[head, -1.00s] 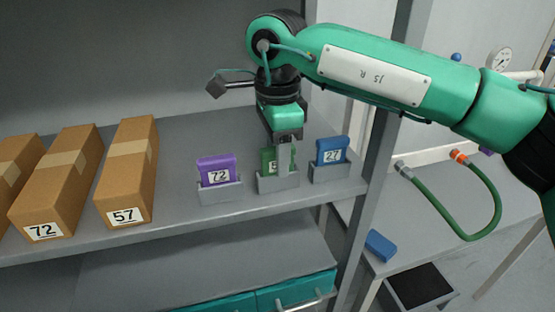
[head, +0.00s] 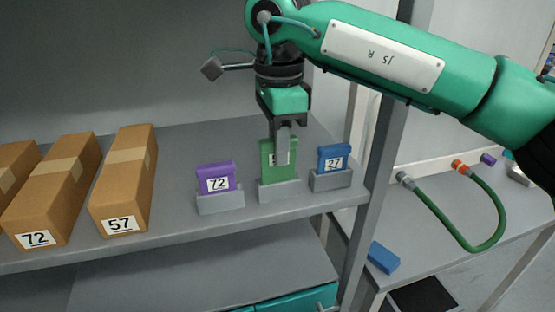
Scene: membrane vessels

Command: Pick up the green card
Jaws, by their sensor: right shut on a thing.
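The green card (head: 268,169) stands upright above its grey holder (head: 284,191) on the shelf, in the middle of three holders. Its white number label is partly hidden by a finger. My right gripper (head: 282,138) comes down from above and is shut on the upper part of the green card. The card's lower end is at the holder's mouth; I cannot tell whether it is clear of the slot. My left gripper is not in view.
A purple card (head: 217,172) marked 72 stands left and a blue card (head: 333,155) marked 27 stands right, each in a holder. Cardboard boxes (head: 123,190) are at the left. A grey post (head: 380,150) stands at the right.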

